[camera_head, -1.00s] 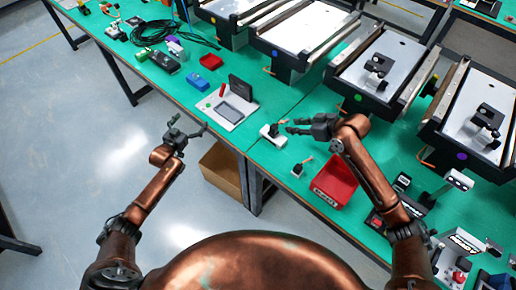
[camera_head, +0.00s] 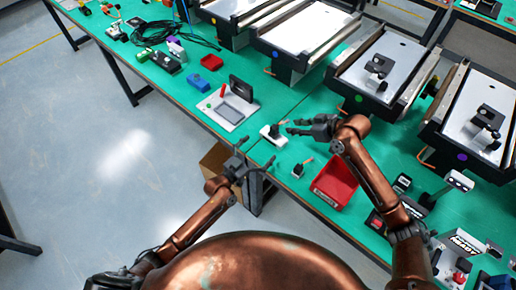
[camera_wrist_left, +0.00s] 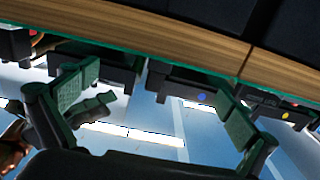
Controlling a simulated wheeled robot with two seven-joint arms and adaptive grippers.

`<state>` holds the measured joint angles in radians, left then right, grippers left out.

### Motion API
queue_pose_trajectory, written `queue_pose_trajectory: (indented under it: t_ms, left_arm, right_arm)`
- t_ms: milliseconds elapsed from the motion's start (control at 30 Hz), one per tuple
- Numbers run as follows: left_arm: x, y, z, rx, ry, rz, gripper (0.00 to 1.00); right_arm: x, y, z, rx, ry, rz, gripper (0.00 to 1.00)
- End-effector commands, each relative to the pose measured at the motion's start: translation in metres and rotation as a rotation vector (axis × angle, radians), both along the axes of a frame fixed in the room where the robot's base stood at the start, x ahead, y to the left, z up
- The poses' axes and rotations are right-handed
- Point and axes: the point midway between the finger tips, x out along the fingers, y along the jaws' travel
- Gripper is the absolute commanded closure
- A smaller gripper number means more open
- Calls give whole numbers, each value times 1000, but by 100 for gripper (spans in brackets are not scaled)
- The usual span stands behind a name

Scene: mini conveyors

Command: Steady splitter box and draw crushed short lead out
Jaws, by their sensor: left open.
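A small white box with a dark top (camera_head: 273,133), seemingly the splitter box, lies near the front edge of the green table. My right gripper (camera_head: 289,126) is just right of it, its fingertips slightly apart and close to the box; touching cannot be told. My left gripper (camera_head: 256,158) is open and empty at the table's front edge, below the box. Its spread fingers show in the left wrist view (camera_wrist_left: 158,108), with nothing between them.
A red bin (camera_head: 335,184) stands right of the small piece. A grey panel with a red handle (camera_head: 234,108) lies behind the box. Mini conveyors (camera_head: 375,75) line the back. A cardboard box (camera_head: 216,162) is under the table edge. The wrist view shows the table's wooden edge (camera_wrist_left: 150,25).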

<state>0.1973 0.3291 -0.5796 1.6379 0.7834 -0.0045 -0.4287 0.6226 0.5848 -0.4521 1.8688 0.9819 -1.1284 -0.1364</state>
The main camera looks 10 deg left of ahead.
Motion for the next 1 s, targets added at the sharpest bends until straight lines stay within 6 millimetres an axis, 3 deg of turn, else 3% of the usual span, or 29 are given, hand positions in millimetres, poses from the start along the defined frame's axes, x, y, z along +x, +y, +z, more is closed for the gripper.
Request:
queue_pose_trajectory:
  t_ms: [400,800,1000]
  left_arm:
    - [48,-34,1,0,0,0,0]
    - [55,-39,0,1,-1,1,0]
    - [55,-38,0,0,0,1,12]
  right_arm:
    - [0,0,0,0,0,0,71]
    - [0,0,0,0,0,0,71]
    - [0,0,0,0,0,0,71]
